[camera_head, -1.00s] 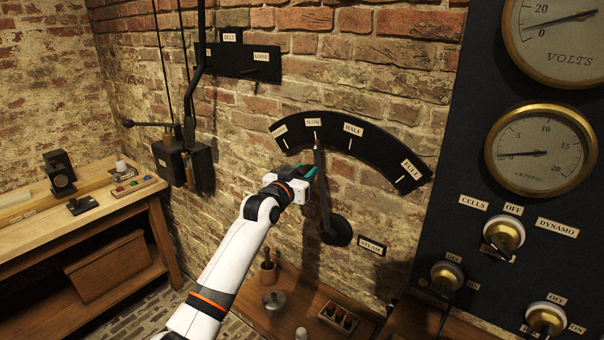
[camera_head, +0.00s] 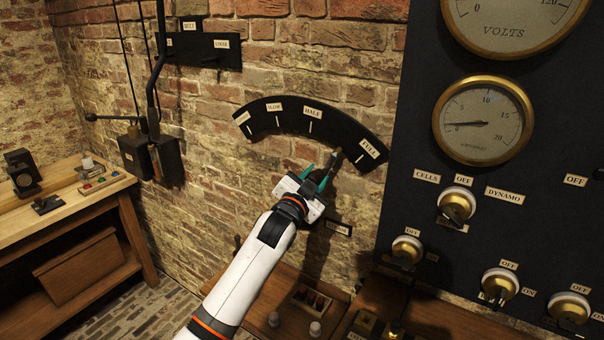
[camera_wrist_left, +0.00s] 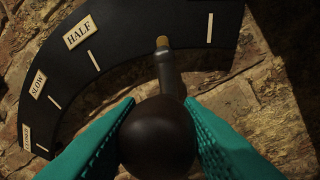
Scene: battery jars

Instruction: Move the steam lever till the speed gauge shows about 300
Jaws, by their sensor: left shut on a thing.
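The steam lever (camera_head: 336,157) stands on the brick wall in front of a black arc scale (camera_head: 291,121) marked SLOW, HALF and FULL. Its tip lies between the HALF and FULL marks, nearer FULL. In the left wrist view the brass-coloured lever tip (camera_wrist_left: 163,42) shows between those two marks, and the round dark knob (camera_wrist_left: 158,138) sits between the teal fingers. My left gripper (camera_head: 314,182) is shut on the lever. It hides much of the lever in the head view. No gauge labelled for speed is readable in these frames. My right gripper is not in view.
A dark panel at right carries the volts gauge (camera_head: 510,28), an amperes gauge (camera_head: 483,122) and several knobs such as the cells switch (camera_head: 456,205). A belt shifter (camera_head: 207,50) hangs upper left. A wooden bench (camera_head: 75,222) stands at left.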

